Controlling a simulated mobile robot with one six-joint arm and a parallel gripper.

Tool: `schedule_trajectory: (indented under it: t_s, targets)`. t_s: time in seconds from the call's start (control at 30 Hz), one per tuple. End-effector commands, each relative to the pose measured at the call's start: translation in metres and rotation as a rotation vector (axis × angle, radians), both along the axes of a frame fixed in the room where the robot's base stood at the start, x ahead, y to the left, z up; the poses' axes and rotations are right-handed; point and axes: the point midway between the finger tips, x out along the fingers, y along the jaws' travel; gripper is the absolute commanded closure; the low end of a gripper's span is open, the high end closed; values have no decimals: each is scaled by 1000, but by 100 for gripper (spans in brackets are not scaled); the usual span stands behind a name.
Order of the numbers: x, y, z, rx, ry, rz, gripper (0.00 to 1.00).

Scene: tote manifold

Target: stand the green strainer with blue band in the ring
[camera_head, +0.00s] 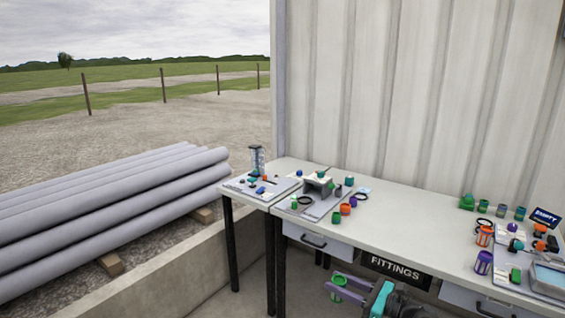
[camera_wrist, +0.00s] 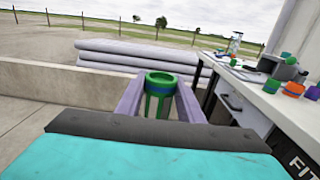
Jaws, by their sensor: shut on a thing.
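My gripper (camera_head: 347,290) is shut on the green strainer with blue band, below the front edge of the bench. The strainer (camera_wrist: 160,93) also shows upright between the two purple fingers in the wrist view, with its green rim, blue band and slotted sides visible. In the head view only part of the strainer (camera_head: 338,283) shows. Black rings lie on the bench, one (camera_head: 303,200) on the left board and one (camera_head: 485,223) at the right; I cannot tell which is the task's ring.
The white bench (camera_head: 400,222) has several small coloured fittings on it. A drawer with a handle (camera_head: 313,241) and a FITTINGS sign (camera_head: 396,269) are on its front. Grey pipes (camera_head: 110,205) lie outside beyond a low concrete wall (camera_head: 165,275). The middle of the bench is clear.

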Motion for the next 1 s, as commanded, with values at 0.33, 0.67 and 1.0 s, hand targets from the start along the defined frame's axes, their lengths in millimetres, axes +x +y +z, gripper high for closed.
schedule_trajectory:
  t_s: [0.33, 0.67, 1.0]
  targets:
    - [2, -13, 0, 0, -1, -3, 91]
    - [2, -65, 0, -1, -2, -4, 91]
    - [0, -71, 0, 0, 0, -2, 91]
